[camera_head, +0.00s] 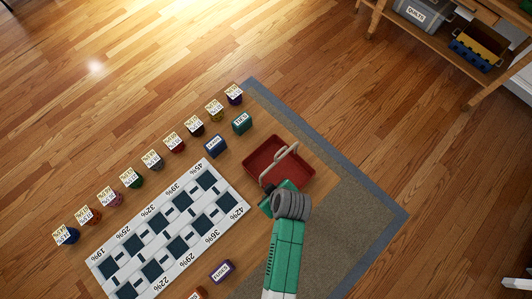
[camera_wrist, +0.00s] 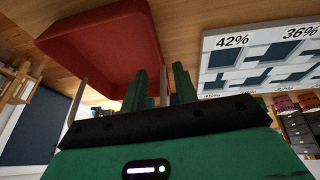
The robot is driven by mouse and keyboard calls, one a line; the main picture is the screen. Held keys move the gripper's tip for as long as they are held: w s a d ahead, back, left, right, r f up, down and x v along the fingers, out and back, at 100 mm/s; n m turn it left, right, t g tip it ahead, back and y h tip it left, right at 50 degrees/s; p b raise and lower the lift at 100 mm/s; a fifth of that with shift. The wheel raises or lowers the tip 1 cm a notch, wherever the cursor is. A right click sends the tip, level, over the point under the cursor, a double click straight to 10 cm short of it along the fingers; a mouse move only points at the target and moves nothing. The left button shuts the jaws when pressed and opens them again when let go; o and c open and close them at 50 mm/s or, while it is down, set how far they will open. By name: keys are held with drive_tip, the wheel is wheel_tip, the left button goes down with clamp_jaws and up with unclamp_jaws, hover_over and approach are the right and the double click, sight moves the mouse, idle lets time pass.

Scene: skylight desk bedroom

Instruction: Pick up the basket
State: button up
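The red basket (camera_head: 262,155) with a pale grey handle (camera_head: 279,165) stands upright on the board at the right end of the grid panel. My gripper (camera_head: 271,190) is at the basket's near side, by the lower end of the handle. In the wrist view the red basket (camera_wrist: 105,45) fills the upper left. My green fingers (camera_wrist: 160,88) stand apart there, and one pale handle post shows in the gap between them. I cannot tell whether it is between the fingers or beyond them. No finger visibly presses on it.
A white grid panel with percentages (camera_head: 228,209) lies left of the basket. A row of small labelled jars (camera_head: 174,143) runs along its far side. A blue box (camera_head: 215,146) and a green box (camera_head: 242,124) stand close left of the basket. Carpet (camera_head: 350,225) to the right is clear.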

drive_tip(key=shift+x, duration=1.2)
drive_tip(key=b+x, duration=0.1)
drive_tip(key=x, duration=0.4)
drive_tip(key=shift+w+f, duration=0.1)
drive_tip(key=shift+w, duration=0.05)
drive_tip(key=shift+c, duration=0.2)
clamp_jaws()
